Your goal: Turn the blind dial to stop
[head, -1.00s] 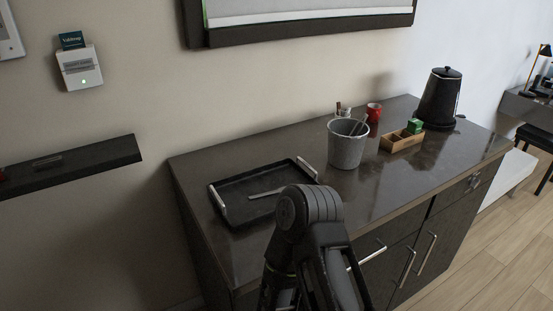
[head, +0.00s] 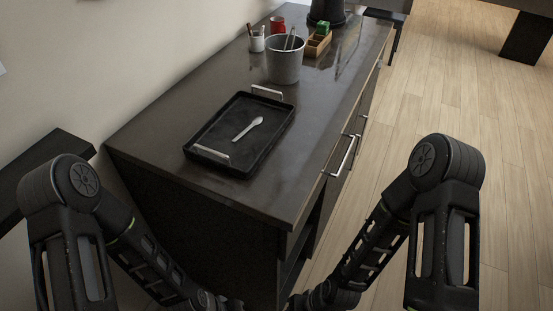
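No blind dial shows in the head view. My two arms come in from the left and right edges and bend down toward the bottom middle of the picture. Their far ends run off the bottom edge in front of the dark cabinet (head: 205,215), so neither gripper's fingers show. Whether they are open or shut is hidden.
The cabinet top holds a black tray (head: 222,117) with a spoon (head: 247,130), a grey bucket (head: 284,66) with tongs, a wooden box (head: 318,44), a red cup (head: 277,23) and a black kettle (head: 325,10). A dark shelf (head: 40,160) is at left.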

